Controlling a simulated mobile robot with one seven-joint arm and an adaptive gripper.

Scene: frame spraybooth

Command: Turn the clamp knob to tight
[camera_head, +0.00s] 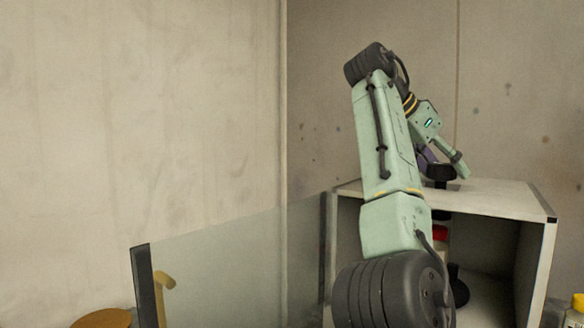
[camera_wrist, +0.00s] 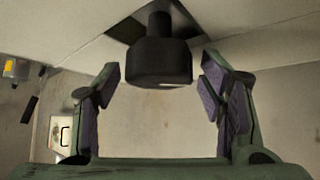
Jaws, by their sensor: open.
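The clamp knob (camera_head: 438,172) is black and stands on top of a white open-fronted cabinet (camera_head: 500,199) in the head view. In the wrist view the knob (camera_wrist: 160,62) is a wide black cap on a narrower stem, rising from a dark square patch on a pale surface. My gripper (camera_wrist: 160,78) is open, with one purple-padded finger on each side of the knob and a visible gap on both sides. In the head view my gripper (camera_head: 443,160) is at the knob, partly hidden by my arm. No pointer or tightness mark on the knob is readable.
A clear panel with a dark edge post (camera_head: 147,285) stands left of the cabinet. Inside the cabinet are a red item (camera_head: 440,232) and a black item, partly behind my arm. A yellow-topped bottle (camera_head: 578,303) is at the lower right. Walls rise behind and to the left.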

